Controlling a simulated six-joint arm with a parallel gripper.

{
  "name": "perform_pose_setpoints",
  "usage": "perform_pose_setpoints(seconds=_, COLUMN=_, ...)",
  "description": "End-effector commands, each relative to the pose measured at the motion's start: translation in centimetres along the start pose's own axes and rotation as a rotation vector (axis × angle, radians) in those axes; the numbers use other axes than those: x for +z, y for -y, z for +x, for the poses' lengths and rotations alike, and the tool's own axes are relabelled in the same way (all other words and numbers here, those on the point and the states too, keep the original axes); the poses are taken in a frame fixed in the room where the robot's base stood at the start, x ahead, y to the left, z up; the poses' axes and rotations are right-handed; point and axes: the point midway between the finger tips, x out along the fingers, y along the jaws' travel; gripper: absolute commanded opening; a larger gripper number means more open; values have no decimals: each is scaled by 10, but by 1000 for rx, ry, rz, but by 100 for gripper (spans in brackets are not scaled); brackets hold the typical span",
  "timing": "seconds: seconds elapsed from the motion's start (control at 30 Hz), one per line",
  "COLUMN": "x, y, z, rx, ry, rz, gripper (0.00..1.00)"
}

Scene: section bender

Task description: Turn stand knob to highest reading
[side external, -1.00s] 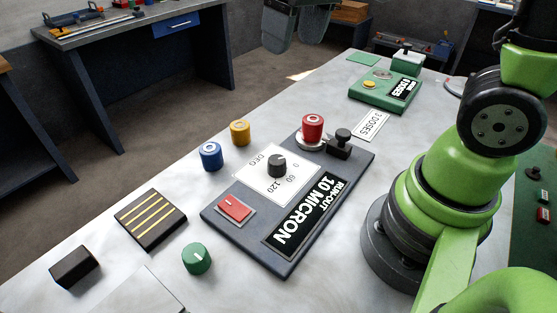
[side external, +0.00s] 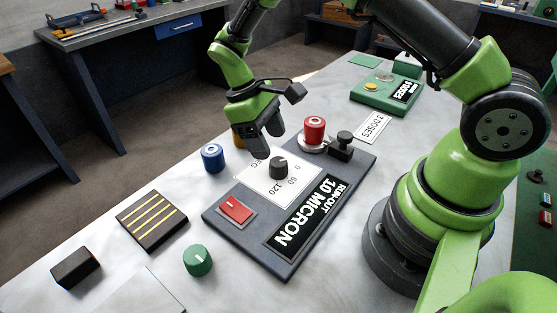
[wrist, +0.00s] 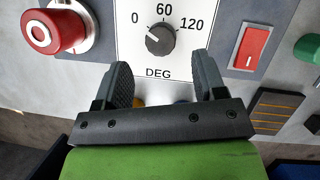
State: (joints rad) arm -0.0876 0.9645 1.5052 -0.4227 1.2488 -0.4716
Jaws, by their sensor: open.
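The dark knob (side external: 278,167) stands on a white dial plate marked 0, 60, 120 and DEG, on the dark stand panel (side external: 246,250). In the wrist view the knob (wrist: 160,41) is near the top centre; its pale mark seems to point up-left, toward the 0 side. My gripper (side external: 264,143) is above the far edge of the dial plate, pointing down. In the wrist view my gripper (wrist: 161,76) shows two fingers spread apart with nothing between them. The knob lies just beyond the fingertips, apart from them. The wrist view shows the dial numbers clearly.
A red knob (side external: 314,129) and a black clamp (side external: 342,145) stand at the panel's far end; a red rocker switch (side external: 235,209) is at its near end. Loose blue (side external: 212,157) and green (side external: 198,260) knobs stand on the table. A yellow one is partly hidden behind my gripper.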

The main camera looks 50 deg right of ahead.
Motion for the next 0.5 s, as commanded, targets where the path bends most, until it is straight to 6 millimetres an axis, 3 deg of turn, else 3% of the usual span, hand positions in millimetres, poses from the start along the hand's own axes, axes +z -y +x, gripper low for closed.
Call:
perform_pose_setpoints(seconds=0.23, x=1, y=0, z=44, rx=-1, ry=4, rz=1, gripper=64)
perform_pose_setpoints(seconds=0.5, x=0, y=0, z=60, rx=-1, ry=-1, rz=2, gripper=64)
